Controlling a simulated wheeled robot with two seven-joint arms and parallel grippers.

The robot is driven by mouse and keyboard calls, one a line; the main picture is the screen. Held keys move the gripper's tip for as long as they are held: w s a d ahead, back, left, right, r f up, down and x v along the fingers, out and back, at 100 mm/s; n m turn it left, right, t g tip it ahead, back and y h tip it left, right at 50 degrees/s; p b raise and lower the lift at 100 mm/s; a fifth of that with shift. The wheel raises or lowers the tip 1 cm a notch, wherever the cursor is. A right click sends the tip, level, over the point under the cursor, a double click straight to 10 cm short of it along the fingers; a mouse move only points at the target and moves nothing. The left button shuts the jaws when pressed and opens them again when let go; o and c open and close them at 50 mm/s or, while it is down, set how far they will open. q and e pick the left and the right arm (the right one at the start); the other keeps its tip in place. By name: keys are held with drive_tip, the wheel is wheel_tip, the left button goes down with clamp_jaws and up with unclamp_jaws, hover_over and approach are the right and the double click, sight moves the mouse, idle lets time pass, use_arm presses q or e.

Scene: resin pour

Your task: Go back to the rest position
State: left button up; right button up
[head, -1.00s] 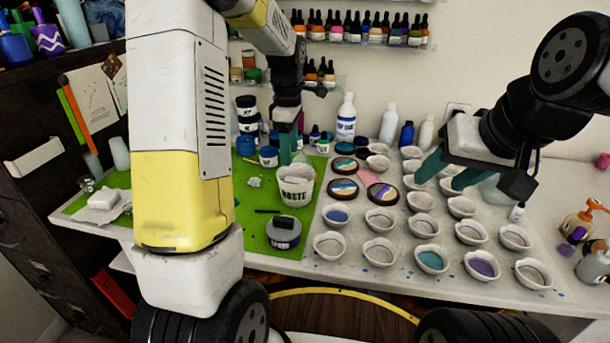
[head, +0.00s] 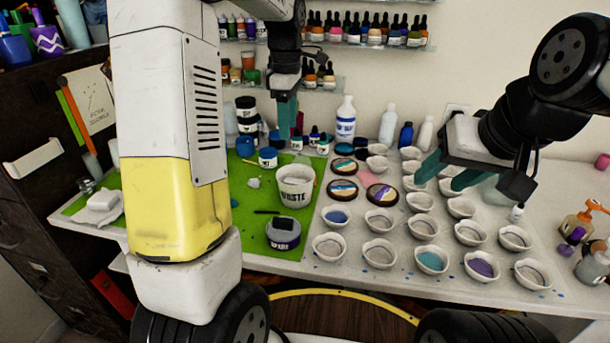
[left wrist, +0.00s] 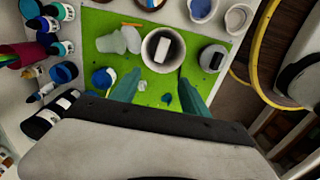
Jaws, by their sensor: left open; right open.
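My left gripper (head: 284,116) is open and empty, raised above the back of the green mat (head: 262,222), behind and above the white waste cup (head: 295,186). In the left wrist view its two teal fingers (left wrist: 157,92) are spread apart, with the waste cup (left wrist: 160,50) beyond them. A dark block with a white face lies inside the cup. My right gripper (head: 445,173) is open and empty above the right part of the table, over the rows of small white cups.
Several white cups (head: 379,222) stand in rows, some holding blue, teal or purple resin. A dark labelled jar (head: 283,234) stands at the mat's front. Bottles (head: 345,121) line the back, below shelves of dropper bottles (head: 368,28). Pump bottles (head: 580,226) stand at the right.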

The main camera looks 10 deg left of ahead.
use_arm(q)
drive_tip(key=s+d+r+m+t+h, duration=0.1)
drive_tip(key=s+r+m+t, duration=0.1)
drive_tip(key=s+m, duration=0.7)
drive_tip(key=s+d+r+m+t+h, duration=0.1)
drive_tip(key=s+m+t, duration=0.3)
drive_tip(key=s+m, duration=0.5)
drive_tip(key=shift+s+r, duration=0.5)
drive_tip(key=shift+s, duration=2.65)
drive_tip(key=shift+d, duration=0.1)
